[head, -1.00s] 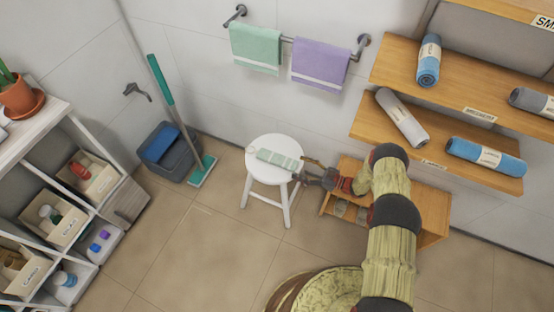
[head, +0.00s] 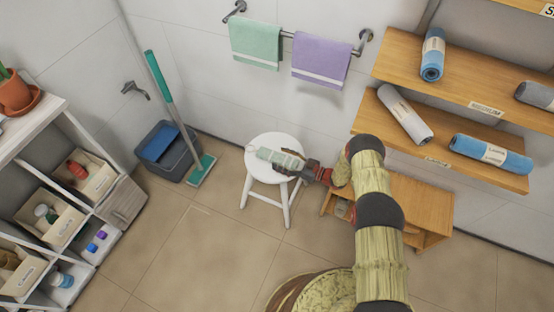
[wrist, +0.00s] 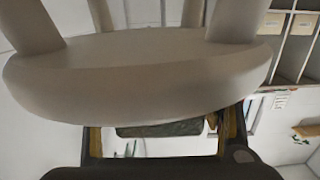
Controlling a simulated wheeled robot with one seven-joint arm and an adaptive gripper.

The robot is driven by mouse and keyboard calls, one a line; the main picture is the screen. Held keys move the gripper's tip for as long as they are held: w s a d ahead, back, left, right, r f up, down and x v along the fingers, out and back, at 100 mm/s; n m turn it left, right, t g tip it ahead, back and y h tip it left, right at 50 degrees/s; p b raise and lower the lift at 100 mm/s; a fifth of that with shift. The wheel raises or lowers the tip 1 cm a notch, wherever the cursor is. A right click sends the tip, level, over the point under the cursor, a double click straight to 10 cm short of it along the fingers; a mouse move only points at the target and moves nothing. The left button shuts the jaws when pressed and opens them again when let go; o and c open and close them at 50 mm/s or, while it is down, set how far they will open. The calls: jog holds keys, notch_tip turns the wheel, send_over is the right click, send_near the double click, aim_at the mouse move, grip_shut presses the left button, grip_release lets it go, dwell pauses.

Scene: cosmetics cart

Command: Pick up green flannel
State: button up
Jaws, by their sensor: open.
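The green flannel (head: 275,158) is a small folded pale-green cloth with lighter stripes, lying flat on the white round stool (head: 272,143). In the head view my gripper (head: 289,165) reaches in from the right, over the seat, and overlaps the flannel's right end. In the wrist view, which looks upside down, a dark strip that appears to be the flannel (wrist: 165,129) lies along the seat edge (wrist: 140,95), between my gripper's two fingers (wrist: 158,140). The fingers are apart. Whether they touch the cloth is hidden.
A green towel (head: 255,43) and a purple towel (head: 321,60) hang on the wall rail. A low wooden bench (head: 425,212) stands right of the stool, below shelves of rolled mats. A bucket (head: 167,149) and mop (head: 160,85) stand left. Floor in front is clear.

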jog(key=shift+c, duration=0.6)
jog(key=c, duration=1.1)
jog(key=shift+c, duration=0.2)
